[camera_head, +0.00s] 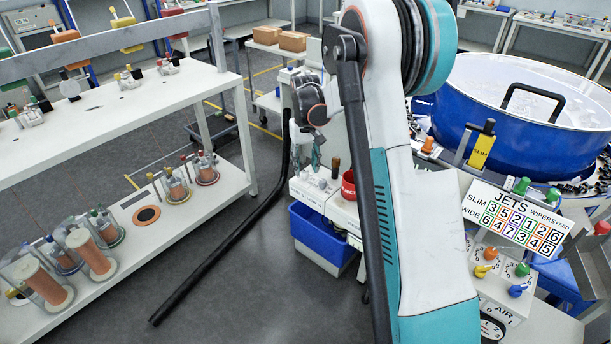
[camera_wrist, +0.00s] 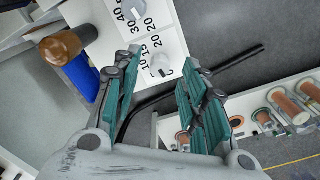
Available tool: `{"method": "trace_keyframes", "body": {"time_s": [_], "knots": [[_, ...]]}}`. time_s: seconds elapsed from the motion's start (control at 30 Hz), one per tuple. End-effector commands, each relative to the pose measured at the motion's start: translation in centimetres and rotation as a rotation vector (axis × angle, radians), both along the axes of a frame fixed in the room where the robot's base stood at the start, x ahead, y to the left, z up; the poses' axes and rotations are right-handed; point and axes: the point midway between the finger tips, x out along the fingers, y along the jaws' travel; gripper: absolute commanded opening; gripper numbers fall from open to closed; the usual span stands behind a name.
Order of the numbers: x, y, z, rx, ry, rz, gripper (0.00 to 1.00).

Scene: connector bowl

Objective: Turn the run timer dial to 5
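In the wrist view a small pale round knob (camera_wrist: 160,66) sits on a white panel (camera_wrist: 166,36), with printed numbers such as 10, 15 and 20 around it. A second dial (camera_wrist: 133,8), with numbers such as 30 and 40, is cut by the top edge. I cannot read which of them is the run timer dial or where either points. My gripper (camera_wrist: 160,74) is open, its teal fingers apart on both sides of the nearer knob, with nothing held. In the head view my gripper (camera_head: 309,158) hangs over the white unit (camera_head: 314,194), and the dials are too small to read.
A brown handle (camera_wrist: 68,45) stands close to the left finger. A red cup (camera_head: 348,185) and a blue bin (camera_head: 322,236) are by the unit. A black hose (camera_head: 230,243) lies on the floor. A big blue bowl (camera_head: 470,108) and a JETS panel (camera_head: 516,214) are at right.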

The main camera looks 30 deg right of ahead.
Motion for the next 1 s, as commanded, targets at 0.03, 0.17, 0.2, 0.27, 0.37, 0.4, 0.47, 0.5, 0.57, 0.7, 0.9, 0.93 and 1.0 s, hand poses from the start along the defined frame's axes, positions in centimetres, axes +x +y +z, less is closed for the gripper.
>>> {"method": "trace_keyframes", "body": {"time_s": [0.03,0.17,0.2,0.27,0.37,0.4,0.47,0.5,0.57,0.7,0.9,0.93,1.0], "knots": [[0.0,0.0,-1.1,0.0,0.0,0.0,0.39],[0.0,0.0,-2.5,0.0,0.0,0.0,0.39],[0.0,0.0,-2.7,0.0,0.0,0.0,0.39],[0.0,0.0,-3.1,0.0,0.0,0.0,0.39],[0.0,0.0,-3.3,0.0,0.0,0.0,0.39],[0.0,0.0,-3.3,0.0,0.0,0.0,0.39],[0.0,0.0,-3.3,0.0,0.0,0.0,0.39],[0.0,0.0,-3.3,0.0,0.0,0.0,0.39],[0.0,0.0,-3.3,0.0,0.0,0.0,0.39],[0.0,0.0,-3.3,0.0,0.0,0.0,0.19],[0.0,0.0,-3.3,0.0,0.0,0.0,0.0],[0.0,0.0,-3.3,0.0,0.0,0.0,0.0],[0.0,0.0,-3.3,0.0,0.0,-0.002,0.0]]}}
